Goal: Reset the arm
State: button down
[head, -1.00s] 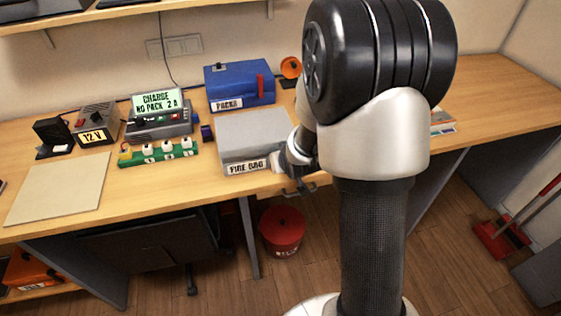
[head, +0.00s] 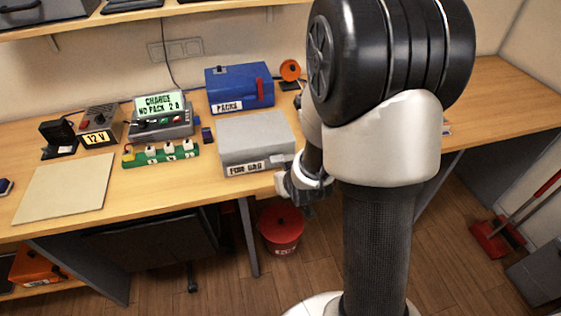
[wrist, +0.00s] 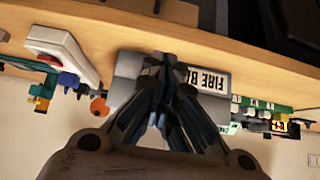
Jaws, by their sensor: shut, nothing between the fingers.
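My gripper (wrist: 158,70) shows in the wrist view with its fingers together and nothing between them. In the head view my arm stands on the right, and its wrist is folded in front of the bench edge, just right of and below the grey fire bag box (head: 254,140). The fingers are hidden behind my arm in the head view. In the wrist view the fire bag box (wrist: 213,80) appears upside down behind the fingers, apart from them as far as I can tell.
The bench (head: 190,195) holds a charger (head: 160,118), a green board (head: 160,155), a 12 V supply (head: 98,128), a beige mat (head: 64,188) and a blue packs box (head: 240,90). A red bin (head: 281,228) stands on the floor below. The bench's right end is mostly clear.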

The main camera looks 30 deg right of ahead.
jog(key=shift+s+a+f+b, duration=0.1)
jog(key=shift+s+f+b, duration=0.1)
jog(key=shift+s+b, duration=0.4)
jog(key=shift+s+a+f+b, duration=0.1)
jog(key=shift+s+f+b, duration=0.05)
jog(key=shift+s+b, duration=0.45)
jog(key=s+a+r+n+g, duration=0.1)
jog(key=s+a+r, duration=0.4)
jog(key=s+r, duration=0.4)
jog(key=s+a+r+n+g+y, duration=0.1)
jog(key=s+a+r+g, duration=0.1)
jog(key=s+a+r, duration=0.3)
jog(key=s+r, duration=0.3)
jog(key=s, duration=0.3)
jog(key=shift+s+a+r+y, duration=0.3)
jog(key=shift+s+a+r, duration=0.05)
jog(key=shift+s+a, duration=0.05)
